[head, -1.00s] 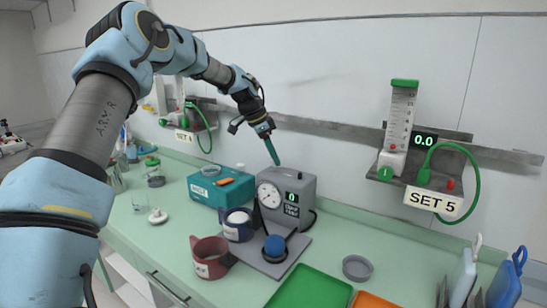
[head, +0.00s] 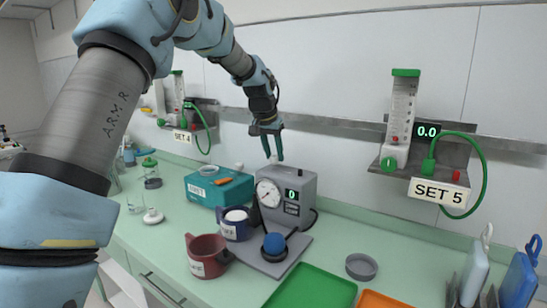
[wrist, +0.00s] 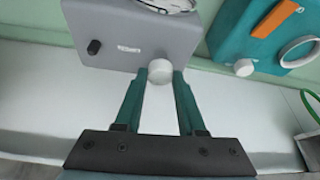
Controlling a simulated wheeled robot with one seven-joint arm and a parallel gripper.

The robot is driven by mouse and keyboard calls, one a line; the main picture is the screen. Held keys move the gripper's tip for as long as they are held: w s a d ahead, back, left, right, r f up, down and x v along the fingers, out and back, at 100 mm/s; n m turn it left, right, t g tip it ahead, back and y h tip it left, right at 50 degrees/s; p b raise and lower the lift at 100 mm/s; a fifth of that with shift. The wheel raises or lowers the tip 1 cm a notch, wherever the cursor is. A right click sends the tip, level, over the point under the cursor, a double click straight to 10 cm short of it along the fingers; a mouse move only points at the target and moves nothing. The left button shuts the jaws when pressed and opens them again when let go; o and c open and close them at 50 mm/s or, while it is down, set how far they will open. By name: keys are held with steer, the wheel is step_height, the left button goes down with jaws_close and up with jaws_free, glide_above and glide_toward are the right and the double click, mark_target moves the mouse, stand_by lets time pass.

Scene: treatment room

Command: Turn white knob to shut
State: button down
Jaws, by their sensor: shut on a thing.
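The white knob (wrist: 160,72) is a small round knob on the edge of a grey box (wrist: 140,30) in the wrist view. My gripper (wrist: 160,82) is shut on it, one teal finger at each side. I see no mark on the knob that tells its angle. In the head view my gripper (head: 273,158) reaches down behind the top of the grey box (head: 300,183), which has a round dial and a green "0" display on its front. The knob is mostly hidden there.
A teal box (head: 221,196) stands left of the grey box and has a similar white knob (wrist: 244,67). A black knob (wrist: 94,46) is beside the held one. The wall is close behind.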

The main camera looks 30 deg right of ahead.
steer(key=n, duration=0.2)
steer(key=n+t+y, duration=0.1)
steer(key=n, duration=0.1)
steer(key=shift+s+d, duration=0.15)
steer(key=shift+d, duration=0.05)
steer(key=shift+n+y, duration=0.8)
steer(key=shift+n, duration=0.9)
steer(key=c, duration=0.5)
jaws_free()
steer(key=b+v, duration=0.2)
steer(key=v, duration=0.8)
steer(key=shift+s+r+b, duration=0.25)
steer(key=shift+s+b, duration=0.1)
steer(key=shift+b, duration=0.05)
